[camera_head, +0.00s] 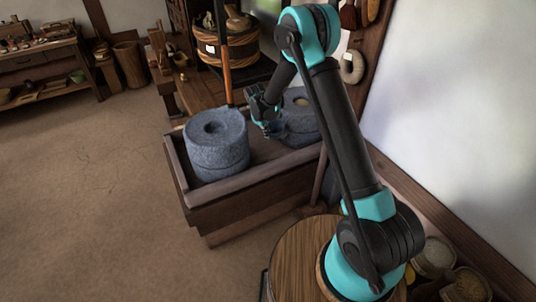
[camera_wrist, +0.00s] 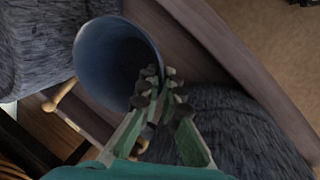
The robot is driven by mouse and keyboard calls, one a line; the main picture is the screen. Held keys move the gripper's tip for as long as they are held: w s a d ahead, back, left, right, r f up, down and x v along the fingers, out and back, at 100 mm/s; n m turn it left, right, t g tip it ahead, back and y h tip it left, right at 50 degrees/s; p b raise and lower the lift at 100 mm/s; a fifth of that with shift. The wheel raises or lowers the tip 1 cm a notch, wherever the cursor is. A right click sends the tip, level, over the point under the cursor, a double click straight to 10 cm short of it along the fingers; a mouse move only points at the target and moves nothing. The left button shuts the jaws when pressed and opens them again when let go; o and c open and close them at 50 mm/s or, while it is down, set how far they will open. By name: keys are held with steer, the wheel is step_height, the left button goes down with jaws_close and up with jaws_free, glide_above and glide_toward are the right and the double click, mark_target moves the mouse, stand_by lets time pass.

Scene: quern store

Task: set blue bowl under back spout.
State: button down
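The blue bowl (camera_wrist: 105,65) shows in the wrist view, its open mouth toward the camera. My gripper (camera_wrist: 158,85) has its fingertips close together at the bowl's rim, and they look shut on it. In the head view my gripper (camera_head: 268,127) is low between two grey stone querns, over the wooden trough (camera_head: 232,187). The front-left quern (camera_head: 215,145) is in full view. The back-right quern (camera_head: 300,120) is partly hidden by my arm. In the wrist view, grey stone lies at upper left (camera_wrist: 35,45) and lower right (camera_wrist: 235,130). I cannot make out a spout on either quern.
The trough has raised wooden sides close to the gripper. A wooden bucket (camera_head: 228,47) stands behind the querns. A round wooden top (camera_head: 298,250) is near the front. The white wall (camera_head: 460,110) bounds the right. The floor at left (camera_head: 80,190) is clear.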

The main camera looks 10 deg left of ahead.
step_height(320, 180, down, 13)
steer(key=shift+f, duration=0.1)
stand_by(0.4)
steer(key=c, duration=1.7)
jaws_free()
